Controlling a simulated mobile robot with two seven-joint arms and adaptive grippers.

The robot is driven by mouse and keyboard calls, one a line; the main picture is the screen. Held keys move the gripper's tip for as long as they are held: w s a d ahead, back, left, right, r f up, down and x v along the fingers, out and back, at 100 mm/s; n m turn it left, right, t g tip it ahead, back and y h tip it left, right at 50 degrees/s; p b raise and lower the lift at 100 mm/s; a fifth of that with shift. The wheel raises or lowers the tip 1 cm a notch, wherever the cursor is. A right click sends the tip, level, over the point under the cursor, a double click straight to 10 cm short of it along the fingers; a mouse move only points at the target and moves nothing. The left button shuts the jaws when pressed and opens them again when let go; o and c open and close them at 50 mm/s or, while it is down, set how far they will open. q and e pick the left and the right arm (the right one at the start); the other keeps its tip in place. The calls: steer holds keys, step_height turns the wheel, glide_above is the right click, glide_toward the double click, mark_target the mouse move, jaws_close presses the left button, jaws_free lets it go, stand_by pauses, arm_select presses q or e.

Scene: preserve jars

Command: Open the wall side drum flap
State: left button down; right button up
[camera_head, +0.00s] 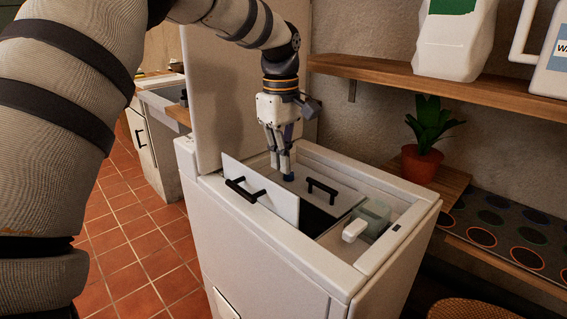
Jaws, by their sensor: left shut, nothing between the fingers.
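A white top-loading washer (270,255) stands in the middle with its lid (222,90) raised. Inside the top opening, the room side drum flap (268,192) is tilted up, with a black bar handle on it. The wall side drum flap (340,199) is a grey panel that looks to lie nearly flat, with its own black handle (322,190). A dark gap shows between the two flaps. My left gripper (288,177) points down, shut and empty, with its fingertips at the far end of the opening, close to the wall side flap; contact is unclear. My right gripper is out of view.
A greenish compartment (376,213) and a small white part (354,231) sit at the opening's near right. A wooden shelf (450,88) with white jugs (455,40) hangs on the wall. A potted plant (422,163) stands right of the washer. Tiled floor (135,235) is clear at left.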

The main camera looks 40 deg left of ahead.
arm_select(q)
steer(key=w+d+f+n+t+h, duration=0.1)
steer(key=w+f+n+t+h, duration=0.2)
steer(key=n, duration=0.4)
steer(key=n+t+y, duration=0.3)
steer(key=n, duration=0.7)
glide_toward(311, 197)
steer(key=shift+n, duration=0.3)
steer(key=b+x, duration=0.1)
steer(key=x, duration=0.4)
steer(key=shift+s+a+f+b, duration=0.15)
steer(key=shift+f+b, duration=0.1)
steer(key=shift+b, duration=0.15)
steer(key=shift+w+f, duration=0.25)
steer(key=shift+w, duration=0.05)
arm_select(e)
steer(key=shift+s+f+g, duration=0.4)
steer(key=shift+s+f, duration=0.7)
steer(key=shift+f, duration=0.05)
arm_select(q)
steer(key=shift+r, duration=0.15)
steer(key=shift+w+r, duration=0.2)
steer(key=shift+r, duration=0.25)
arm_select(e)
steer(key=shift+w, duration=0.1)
